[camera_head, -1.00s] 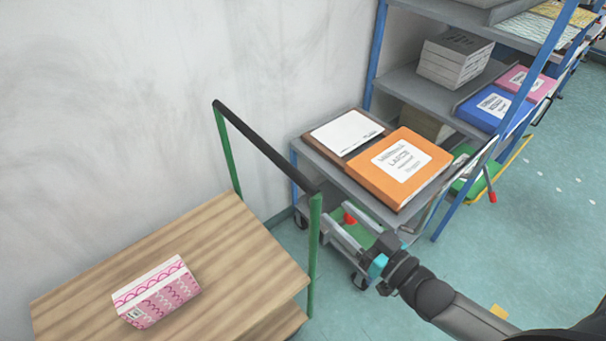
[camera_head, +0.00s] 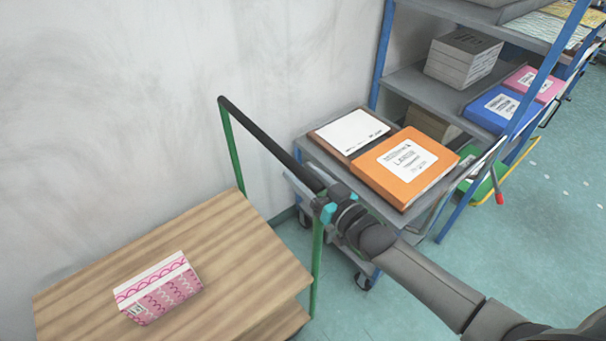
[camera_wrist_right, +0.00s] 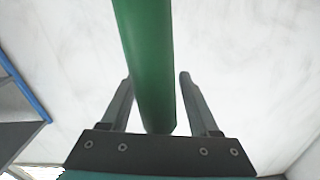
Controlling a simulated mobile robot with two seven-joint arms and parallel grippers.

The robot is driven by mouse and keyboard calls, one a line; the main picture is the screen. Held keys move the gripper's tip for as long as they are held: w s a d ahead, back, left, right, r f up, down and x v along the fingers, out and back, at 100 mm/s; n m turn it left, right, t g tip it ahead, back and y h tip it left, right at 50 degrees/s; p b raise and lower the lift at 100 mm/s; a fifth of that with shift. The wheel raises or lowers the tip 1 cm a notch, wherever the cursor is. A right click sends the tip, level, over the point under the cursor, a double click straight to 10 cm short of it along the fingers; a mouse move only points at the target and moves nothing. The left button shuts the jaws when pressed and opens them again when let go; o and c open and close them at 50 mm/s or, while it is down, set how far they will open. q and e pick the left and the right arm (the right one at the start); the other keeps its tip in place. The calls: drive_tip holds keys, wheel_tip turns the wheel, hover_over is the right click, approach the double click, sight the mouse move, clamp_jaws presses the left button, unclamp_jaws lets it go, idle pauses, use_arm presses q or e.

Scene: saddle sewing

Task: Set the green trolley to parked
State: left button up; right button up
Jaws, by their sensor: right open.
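The green trolley has a wooden top deck (camera_head: 215,235), green posts (camera_head: 317,265) and a black handle bar (camera_head: 265,140) on its right side in the head view. My right gripper (camera_head: 303,180) is at the near end of the handle, by the top of the near post. In the right wrist view, the green post (camera_wrist_right: 148,60) runs between the two open fingers of the right gripper (camera_wrist_right: 156,85), with gaps on both sides. The left gripper is not in view.
A pink patterned box (camera_head: 157,288) lies on the trolley deck. A grey cart with an orange binder (camera_head: 405,168) stands right behind the handle, beside a blue-framed shelf (camera_head: 384,50). A wall (camera_head: 110,90) is behind the trolley. Open floor (camera_head: 560,240) is at the right.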

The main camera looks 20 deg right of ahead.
drive_tip(key=shift+w, duration=0.15)
clamp_jaws()
idle(0.5)
drive_tip(key=shift+a, duration=0.1)
idle(0.8)
